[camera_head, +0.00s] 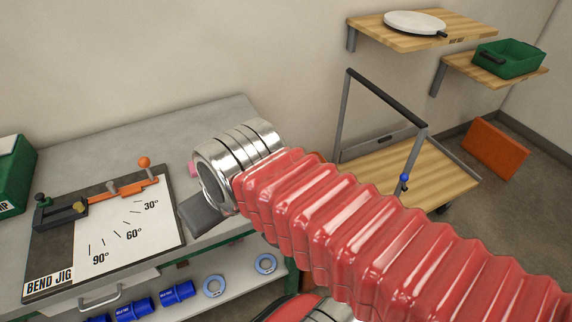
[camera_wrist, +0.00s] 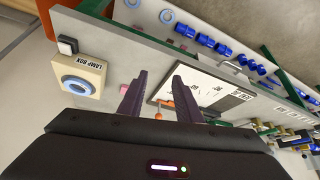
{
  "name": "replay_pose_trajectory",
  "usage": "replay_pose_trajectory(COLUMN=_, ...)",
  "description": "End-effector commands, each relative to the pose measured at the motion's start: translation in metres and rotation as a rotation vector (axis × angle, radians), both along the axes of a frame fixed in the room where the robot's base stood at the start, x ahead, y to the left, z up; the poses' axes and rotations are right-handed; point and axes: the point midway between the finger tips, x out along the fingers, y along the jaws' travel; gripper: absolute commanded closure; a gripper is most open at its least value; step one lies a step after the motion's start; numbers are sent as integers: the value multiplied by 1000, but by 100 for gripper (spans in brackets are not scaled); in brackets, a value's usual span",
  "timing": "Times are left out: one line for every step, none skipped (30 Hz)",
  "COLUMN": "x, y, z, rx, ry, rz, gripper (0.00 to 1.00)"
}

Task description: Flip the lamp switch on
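The beige lamp box (camera_wrist: 98,82), labelled LAMP BOX, is at the left of the wrist view on the grey bench top. A round blue ring with a pale centre (camera_wrist: 78,85) is on its face. A small black block with a white face (camera_wrist: 67,46), perhaps the switch, is at its upper corner. I cannot tell its setting. My gripper (camera_wrist: 160,72) is open, with nothing visible between its dark fingers, to the right of the box and apart from it in the picture. In the head view my red-sleeved arm blocks the area where the box may be.
The bend jig board (camera_head: 122,232) lies on the grey bench (camera_head: 215,125), with an orange-knobbed lever. A green bin (camera_head: 10,175) stands at the left. Blue fittings (camera_head: 178,292) and rings sit on the shelf below. A wooden-decked cart (camera_head: 440,178) stands beyond my arm.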

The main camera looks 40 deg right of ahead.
Motion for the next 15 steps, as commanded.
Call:
replay_pose_trajectory(x=0, y=0, z=0, rx=0, ry=0, rz=0, gripper=69)
replay_pose_trajectory(x=0, y=0, z=0, rx=0, ry=0, rz=0, gripper=69)
replay_pose_trajectory(x=0, y=0, z=0, rx=0, ry=0, rz=0, gripper=69)
replay_pose_trajectory(x=0, y=0, z=0, rx=0, ry=0, rz=0, gripper=69)
replay_pose_trajectory(x=0, y=0, z=0, rx=0, ry=0, rz=0, gripper=68)
replay_pose_trajectory(x=0, y=0, z=0, rx=0, ry=0, rz=0, gripper=65)
replay_pose_trajectory(x=0, y=0, z=0, rx=0, ry=0, rz=0, gripper=63)
replay_pose_trajectory(x=1, y=-1, z=1, rx=0, ry=1, rz=-1, gripper=61)
replay_pose_trajectory(x=1, y=-2, z=1, rx=0, ry=2, rz=-4, gripper=58)
replay_pose_trajectory(x=2, y=-3, z=1, rx=-1, ry=3, rz=-6, gripper=56)
replay_pose_trajectory(x=4, y=-5, z=1, rx=-1, ry=4, rz=-9, gripper=55)
replay_pose_trajectory(x=6, y=-8, z=2, rx=-1, ry=7, rz=-15, gripper=55)
replay_pose_trajectory(x=8, y=-11, z=2, rx=-1, ry=10, rz=-21, gripper=55)
replay_pose_trajectory(x=10, y=-16, z=2, rx=-2, ry=14, rz=-25, gripper=55)
replay_pose_trajectory(x=13, y=-23, z=2, rx=-4, ry=18, rz=-33, gripper=55)
